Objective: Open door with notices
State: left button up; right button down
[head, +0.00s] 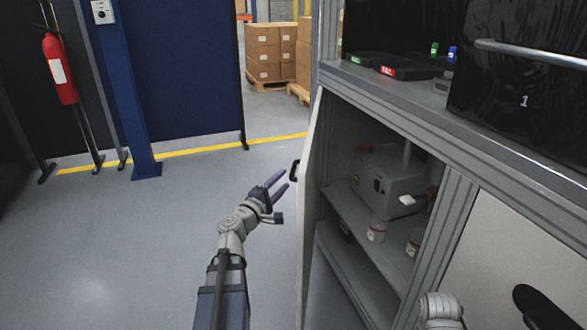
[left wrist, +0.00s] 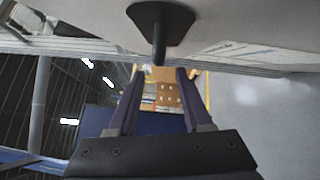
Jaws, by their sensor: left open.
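The door (head: 307,200) of the lower cabinet stands swung open and shows nearly edge-on in the head view. Its black handle (head: 294,171) sticks out on the left side. In the left wrist view the handle (left wrist: 160,22) and the pale door face fill the top, with parts of printed notices (left wrist: 280,52) on it. My left gripper (head: 282,182) is open and empty, just left of the door and near the handle. In the left wrist view its fingers (left wrist: 158,76) spread below the handle, with a gap between them. My right gripper is out of view.
Inside the open cabinet are a grey machine (head: 388,183) and small jars (head: 377,231) on a shelf. A worktop (head: 400,82) with trays and a black drawer lies above. Open floor (head: 150,240) lies to the left, with a blue post (head: 126,90) and fire extinguisher (head: 60,70).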

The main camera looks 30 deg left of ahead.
aim_at(294, 167)
pick_arm(q)
jog(key=w, duration=0.7)
jog(key=shift+w+r, duration=0.3)
jog(key=shift+c, duration=0.2)
grip_shut()
dwell(0.9)
